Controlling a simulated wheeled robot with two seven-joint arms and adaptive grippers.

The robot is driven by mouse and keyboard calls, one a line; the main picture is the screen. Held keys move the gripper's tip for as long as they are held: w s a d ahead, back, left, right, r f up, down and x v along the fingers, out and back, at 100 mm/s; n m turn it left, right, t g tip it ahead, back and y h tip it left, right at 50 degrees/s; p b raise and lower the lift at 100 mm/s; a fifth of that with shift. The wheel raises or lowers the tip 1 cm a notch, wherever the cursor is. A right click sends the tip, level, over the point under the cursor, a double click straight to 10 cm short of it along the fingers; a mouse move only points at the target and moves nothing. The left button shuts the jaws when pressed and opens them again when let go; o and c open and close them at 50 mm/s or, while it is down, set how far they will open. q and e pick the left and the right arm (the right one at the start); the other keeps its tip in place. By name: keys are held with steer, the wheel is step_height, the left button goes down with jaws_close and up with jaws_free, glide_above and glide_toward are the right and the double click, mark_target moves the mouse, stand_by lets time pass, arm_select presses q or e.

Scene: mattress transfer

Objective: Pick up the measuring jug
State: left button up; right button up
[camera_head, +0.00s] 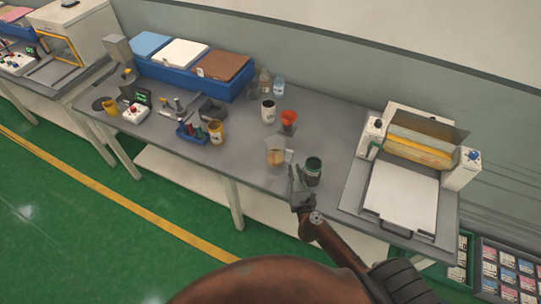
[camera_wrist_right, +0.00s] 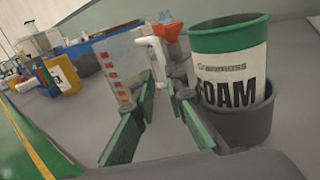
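The measuring jug (camera_head: 277,156) is a clear beaker-like vessel standing on the grey bench near its front edge. In the right wrist view the jug (camera_wrist_right: 120,66) shows red marks on its wall and a pale handle (camera_wrist_right: 152,50) facing my right gripper. My right gripper (camera_head: 296,174) is at the front of the bench, just beside the jug. In the wrist view its green fingers (camera_wrist_right: 163,92) are apart, with the handle at or just beyond the tips. I cannot tell whether they touch it. My left gripper is not in view.
A green-topped FOAM can (camera_wrist_right: 228,65) stands close on the right of my right gripper; the can (camera_head: 312,172) also shows in the head view. An orange funnel (camera_head: 288,117) and a white container (camera_head: 268,111) stand behind the jug. A press machine (camera_head: 410,175) occupies the bench's right end.

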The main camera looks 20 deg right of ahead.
mark_target(292, 159)
steer(key=shift+w+d, duration=0.25)
steer(key=shift+w, duration=0.15)
steer(key=x, duration=0.5)
steer(key=shift+w+f, duration=0.15)
steer(key=shift+f, duration=0.1)
steer(key=shift+w+d+f, duration=0.1)
steer(key=shift+w+d, duration=0.15)
steer(key=shift+w, duration=0.3)
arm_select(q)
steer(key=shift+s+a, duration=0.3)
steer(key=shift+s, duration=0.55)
arm_select(e)
steer(key=shift+c, duration=0.3)
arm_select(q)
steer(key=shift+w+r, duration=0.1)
arm_select(e)
jaws_close()
